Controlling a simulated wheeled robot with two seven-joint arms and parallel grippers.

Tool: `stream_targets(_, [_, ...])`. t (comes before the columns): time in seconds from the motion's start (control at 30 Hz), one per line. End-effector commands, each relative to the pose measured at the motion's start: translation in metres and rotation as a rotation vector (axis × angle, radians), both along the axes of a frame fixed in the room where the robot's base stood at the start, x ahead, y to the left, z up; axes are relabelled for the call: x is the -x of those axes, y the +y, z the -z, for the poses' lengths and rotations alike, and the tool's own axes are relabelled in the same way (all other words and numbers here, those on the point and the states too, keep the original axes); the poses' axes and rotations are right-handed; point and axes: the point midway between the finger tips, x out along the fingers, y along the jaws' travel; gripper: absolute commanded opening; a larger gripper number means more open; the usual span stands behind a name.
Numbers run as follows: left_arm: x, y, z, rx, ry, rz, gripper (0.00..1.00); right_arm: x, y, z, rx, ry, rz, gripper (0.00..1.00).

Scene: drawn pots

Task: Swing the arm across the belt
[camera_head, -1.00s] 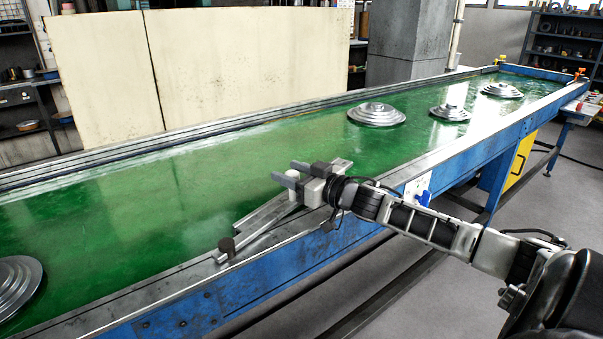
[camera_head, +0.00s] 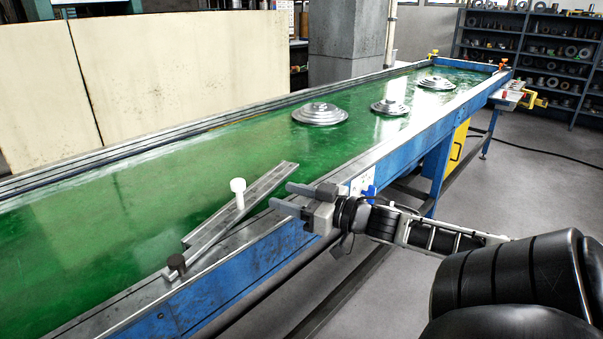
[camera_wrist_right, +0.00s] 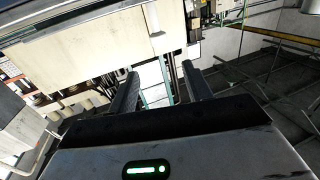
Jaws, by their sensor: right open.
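The arm is a flat metal bar (camera_head: 215,226) lying slantwise over the near side of the green belt (camera_head: 90,215). A dark pivot knob (camera_head: 176,263) sits at its near end on the belt's edge, and a white upright knob (camera_head: 238,190) stands on it. My right gripper (camera_head: 283,197) is open and empty over the near rail, to the right of the white knob and apart from it. Its two fingers also show spread in the right wrist view (camera_wrist_right: 160,85), with nothing between them. My left gripper is not in view.
Stepped metal discs stand farther up the belt: a large one (camera_head: 320,114), a smaller one (camera_head: 390,107) and another (camera_head: 436,83) near the far end. Metal rails (camera_head: 440,118) edge the belt. Shelves (camera_head: 530,55) stand at the back right.

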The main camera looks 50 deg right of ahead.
Motion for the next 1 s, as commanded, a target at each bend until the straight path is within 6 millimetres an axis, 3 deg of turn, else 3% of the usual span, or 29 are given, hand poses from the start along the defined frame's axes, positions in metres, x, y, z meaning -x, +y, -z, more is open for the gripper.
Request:
stream_targets(0.2, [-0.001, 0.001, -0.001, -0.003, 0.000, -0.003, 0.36, 0.021, -0.004, 0.000, -0.001, 0.001, 0.001, 0.50])
stream_targets(0.53, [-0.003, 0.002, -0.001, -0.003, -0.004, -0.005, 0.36, 0.024, -0.004, 0.000, 0.000, -0.001, 0.000, 0.50])
stream_targets(0.63, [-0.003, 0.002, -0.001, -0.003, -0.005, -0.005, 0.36, 0.026, -0.004, 0.009, -0.001, 0.012, 0.014, 0.22])
stream_targets(0.7, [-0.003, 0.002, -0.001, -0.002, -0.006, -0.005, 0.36, 0.034, -0.001, 0.034, 0.003, 0.053, 0.053, 0.02])
stream_targets(0.77, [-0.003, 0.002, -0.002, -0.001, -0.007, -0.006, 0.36, 0.046, 0.008, 0.071, 0.009, 0.116, 0.101, 0.00])
stream_targets(0.83, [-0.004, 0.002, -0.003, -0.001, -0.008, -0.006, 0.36, 0.064, 0.033, 0.125, 0.021, 0.223, 0.151, 0.00])
stream_targets(0.9, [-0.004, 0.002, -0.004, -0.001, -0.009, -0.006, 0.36, 0.082, 0.075, 0.177, 0.037, 0.341, 0.168, 0.00])
stream_targets(1.0, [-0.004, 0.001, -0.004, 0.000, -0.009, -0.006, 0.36, 0.101, 0.152, 0.228, 0.056, 0.482, 0.127, 0.00])
